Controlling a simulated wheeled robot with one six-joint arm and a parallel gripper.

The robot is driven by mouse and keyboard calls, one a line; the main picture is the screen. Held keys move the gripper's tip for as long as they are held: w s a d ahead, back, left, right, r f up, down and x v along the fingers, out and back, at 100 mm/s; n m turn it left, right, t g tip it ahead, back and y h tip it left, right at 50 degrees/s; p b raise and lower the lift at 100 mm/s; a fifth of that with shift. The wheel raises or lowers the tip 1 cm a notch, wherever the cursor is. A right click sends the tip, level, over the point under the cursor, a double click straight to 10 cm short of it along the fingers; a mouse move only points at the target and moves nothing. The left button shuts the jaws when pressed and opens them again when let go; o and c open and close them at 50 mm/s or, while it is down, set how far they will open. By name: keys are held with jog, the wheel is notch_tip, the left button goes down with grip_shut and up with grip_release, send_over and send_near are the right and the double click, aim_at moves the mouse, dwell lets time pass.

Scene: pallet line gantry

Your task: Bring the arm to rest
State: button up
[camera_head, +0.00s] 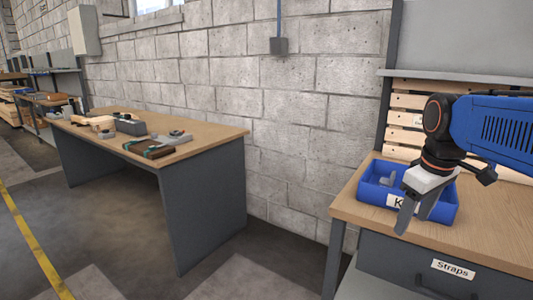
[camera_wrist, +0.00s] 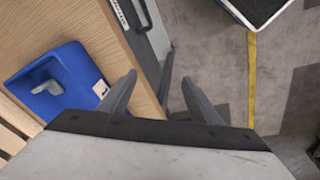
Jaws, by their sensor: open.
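My gripper (camera_head: 416,217) hangs at the end of my blue arm on the right of the head view, pointing down. Its two grey fingers are spread apart, with nothing seen between them. It is in front of a blue bin (camera_head: 442,208) on a wooden workbench (camera_head: 465,238) and hides part of the bin's label. In the wrist view the gripper (camera_wrist: 160,85) is open, its fingers over the bench edge and the floor. The blue bin also shows there at the left (camera_wrist: 75,82), with a grey part (camera_wrist: 47,87) inside.
A drawer labelled Straps (camera_head: 440,278) is under the bench front. Slatted wood (camera_head: 405,118) and a grey panel (camera_head: 465,40) stand behind the bin. A second table (camera_head: 215,128) with several objects stands at the left along the block wall. Floor between the tables is clear.

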jog(key=s+a+f+m+t, duration=0.1)
jog(key=s+a+f+m, duration=0.1)
jog(key=s+f, duration=0.4)
jog(key=s+a+f+m+t, duration=0.1)
jog(key=s+a+f+m, duration=0.2)
jog(key=s+f, duration=0.4)
jog(key=shift+s, duration=0.3)
